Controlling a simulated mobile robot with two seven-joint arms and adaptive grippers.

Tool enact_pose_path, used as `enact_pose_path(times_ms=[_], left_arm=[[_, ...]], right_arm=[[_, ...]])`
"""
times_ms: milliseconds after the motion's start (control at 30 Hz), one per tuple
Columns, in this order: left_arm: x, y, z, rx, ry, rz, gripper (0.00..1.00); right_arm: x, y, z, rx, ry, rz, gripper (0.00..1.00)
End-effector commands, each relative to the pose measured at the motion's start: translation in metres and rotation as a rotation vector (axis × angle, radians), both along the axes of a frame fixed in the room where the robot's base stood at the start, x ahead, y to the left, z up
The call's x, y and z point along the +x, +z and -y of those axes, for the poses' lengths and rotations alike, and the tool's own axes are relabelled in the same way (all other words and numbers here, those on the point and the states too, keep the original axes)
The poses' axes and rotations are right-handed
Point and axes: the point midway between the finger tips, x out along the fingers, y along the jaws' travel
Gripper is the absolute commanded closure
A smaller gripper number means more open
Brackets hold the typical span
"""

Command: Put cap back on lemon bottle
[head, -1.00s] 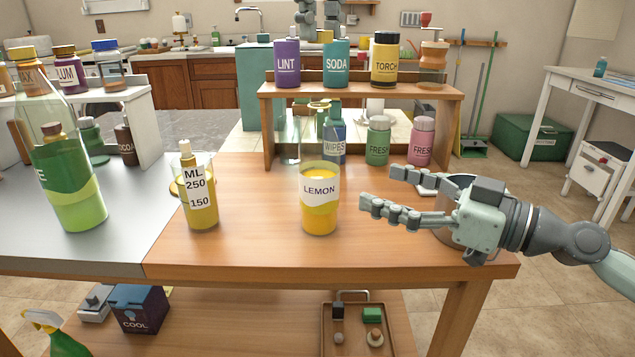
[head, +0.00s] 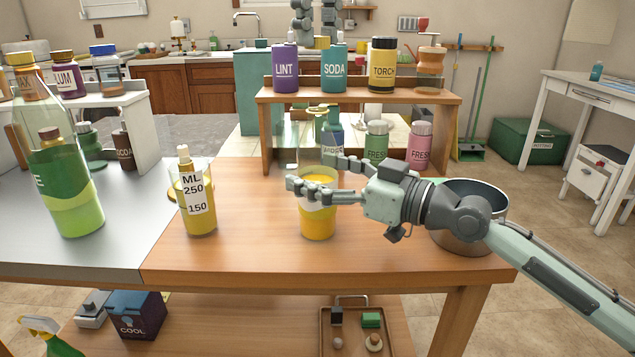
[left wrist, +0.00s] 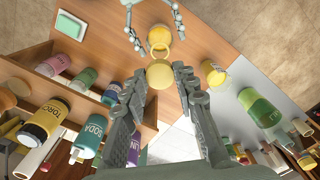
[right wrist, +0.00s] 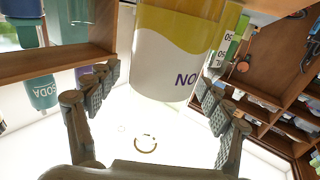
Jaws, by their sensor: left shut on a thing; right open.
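The lemon bottle (head: 318,226) stands upright on the wooden table, clear with yellow liquid and no cap on its top. My right gripper (head: 315,174) is open, with its fingers on either side of the bottle, covering much of its label. In the right wrist view the bottle (right wrist: 180,50) fills the space between and beyond the open fingers; contact cannot be told. My left gripper (head: 317,36) is high above the shelf at the top of the head view. In the left wrist view it is shut on the round yellow cap (left wrist: 159,76), apart from the bottle (left wrist: 159,42).
A yellow measuring bottle (head: 197,205) stands left of the lemon bottle, and a tall green bottle (head: 70,190) farther left. A wooden shelf (head: 365,97) with several containers stands behind. A metal pot (head: 470,240) is under my right forearm. The front table strip is clear.

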Motion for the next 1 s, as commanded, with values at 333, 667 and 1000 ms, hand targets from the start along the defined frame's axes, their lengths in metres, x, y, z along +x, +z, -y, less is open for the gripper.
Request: enact_pose_path(times_ms=[333, 667, 1000], left_arm=[[-0.0001, 0.0000, 0.0001, 0.000, 0.000, 0.000, 0.80], [-0.0001, 0.0000, 0.0001, 0.000, 0.000, 0.000, 0.80], [0.0001, -0.0028, -0.0003, 0.001, -0.001, -0.001, 0.80]], right_arm=[[0.0006, -0.0002, -0.0008, 0.000, 0.000, 0.000, 0.26], [0.0004, -0.0003, -0.0008, 0.000, 0.000, 0.000, 0.67], [0.0004, -0.0004, -0.0007, -0.001, 0.000, -0.001, 0.97]])
